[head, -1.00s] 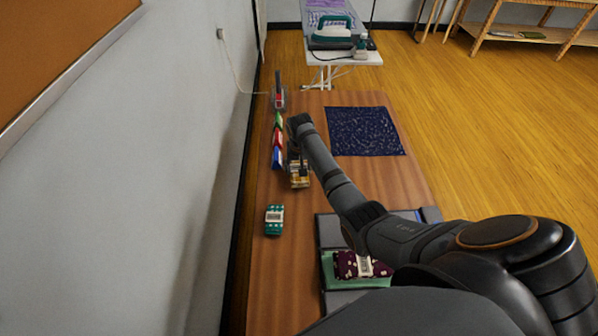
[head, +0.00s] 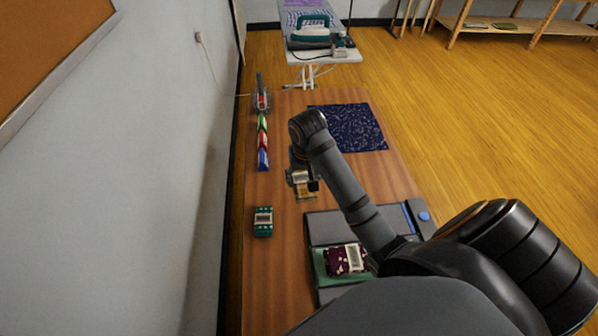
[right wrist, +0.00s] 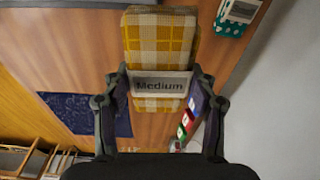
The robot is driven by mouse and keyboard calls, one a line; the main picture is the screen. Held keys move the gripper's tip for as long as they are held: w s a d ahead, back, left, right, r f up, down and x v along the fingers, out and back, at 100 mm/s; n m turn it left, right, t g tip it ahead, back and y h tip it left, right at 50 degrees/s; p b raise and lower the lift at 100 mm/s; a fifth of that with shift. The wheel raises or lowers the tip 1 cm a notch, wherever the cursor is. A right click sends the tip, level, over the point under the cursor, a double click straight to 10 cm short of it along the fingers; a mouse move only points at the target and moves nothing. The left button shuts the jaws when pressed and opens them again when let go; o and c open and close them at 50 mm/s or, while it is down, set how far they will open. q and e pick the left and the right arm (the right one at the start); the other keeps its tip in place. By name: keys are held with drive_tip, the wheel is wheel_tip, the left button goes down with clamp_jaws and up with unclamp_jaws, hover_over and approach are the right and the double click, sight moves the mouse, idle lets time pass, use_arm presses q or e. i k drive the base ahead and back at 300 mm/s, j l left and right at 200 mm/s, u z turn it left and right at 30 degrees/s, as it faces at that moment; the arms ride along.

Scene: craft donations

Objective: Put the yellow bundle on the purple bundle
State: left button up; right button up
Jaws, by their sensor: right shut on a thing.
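The yellow bundle (right wrist: 160,45) is a yellow and white checked folded cloth with a band reading "Medium". My right gripper (right wrist: 158,90) is shut on it in the right wrist view. In the head view the yellow bundle (head: 306,192) hangs below my right gripper (head: 303,182), partly hidden by it. The purple bundle (head: 345,260), dark with light spots and a pale label, lies on a green cloth (head: 320,262) on the grey device at the front. My arm hides part of its right side. My left gripper is not in view.
A green spotted bundle (head: 263,221) lies on the wooden table (head: 270,290) at left. The grey device (head: 322,228) has a blue strip and button. A dark blue mat (head: 355,128) and a row of coloured blocks (head: 263,142) lie farther back. The wall borders the left.

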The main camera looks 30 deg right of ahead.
sight(344, 258)
drive_tip(key=k+l+z, duration=0.1)
drive_tip(key=k+z, duration=0.15)
drive_tip(key=k+l+z, duration=0.1)
drive_tip(key=l, duration=0.55)
drive_tip(key=k+l+z, duration=0.1)
drive_tip(key=l, duration=0.55)
drive_tip(key=k+l+z, duration=0.1)
drive_tip(key=l, duration=0.6)
drive_tip(key=i+l+u, duration=0.15)
drive_tip(key=l+u, duration=1.7)
drive_tip(key=k+l+u, duration=0.15)
drive_tip(key=l+u, duration=0.15)
drive_tip(key=u, duration=0.15)
drive_tip(key=k+l+u, duration=0.2)
drive_tip(key=l+u, duration=0.25)
drive_tip(key=i+l+u, duration=0.1)
drive_tip(key=l+u, duration=0.5)
drive_tip(key=u, duration=0.2)
drive_tip(key=l+u, duration=0.85)
drive_tip(key=i+l, duration=0.1)
drive_tip(key=l, duration=0.3)
drive_tip(key=i+l, duration=0.1)
drive_tip(key=l, duration=0.3)
